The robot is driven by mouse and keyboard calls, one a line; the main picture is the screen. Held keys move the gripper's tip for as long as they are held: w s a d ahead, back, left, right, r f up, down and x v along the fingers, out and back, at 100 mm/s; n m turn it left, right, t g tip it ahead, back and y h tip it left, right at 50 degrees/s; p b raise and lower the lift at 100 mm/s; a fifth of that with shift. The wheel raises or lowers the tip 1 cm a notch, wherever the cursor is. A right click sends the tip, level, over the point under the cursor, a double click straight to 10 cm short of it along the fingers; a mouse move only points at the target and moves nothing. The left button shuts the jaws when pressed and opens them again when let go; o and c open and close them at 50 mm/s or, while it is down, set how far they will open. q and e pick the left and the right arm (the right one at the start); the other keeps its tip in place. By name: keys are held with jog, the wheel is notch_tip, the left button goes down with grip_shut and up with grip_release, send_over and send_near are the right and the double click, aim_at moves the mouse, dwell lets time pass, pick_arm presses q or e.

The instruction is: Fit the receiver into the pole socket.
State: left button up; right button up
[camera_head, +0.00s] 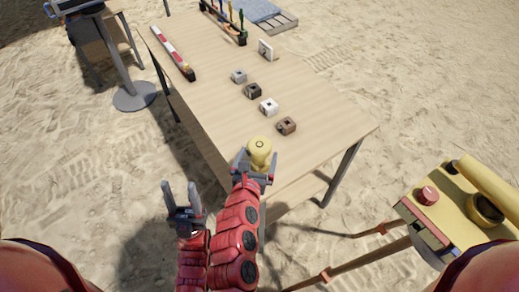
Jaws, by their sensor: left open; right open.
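A yellow rounded piece with a small ring on top (259,146), which looks like the receiver, is at the table's near edge. My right gripper (255,166) is open, with its fingers on either side of the lower part of the yellow piece. Whether they touch it cannot be told. My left gripper (183,198) is open and empty, fingers pointing up, left of the table's near end. I cannot make out a pole socket for certain.
A rack of coloured tools (228,24) is at the back. A yellow instrument on legs (448,205) stands right. A grey round-based stand (134,96) is left.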

aim_at(261, 142)
jog(key=shift+x, duration=1.05)
jog(key=p+x, duration=0.1)
jog(key=x, duration=0.4)
jog(key=shift+a+r+p, duration=0.15)
jog(key=shift+p, duration=0.2)
jog(key=shift+w, duration=0.15)
jog(key=c, duration=1.4)
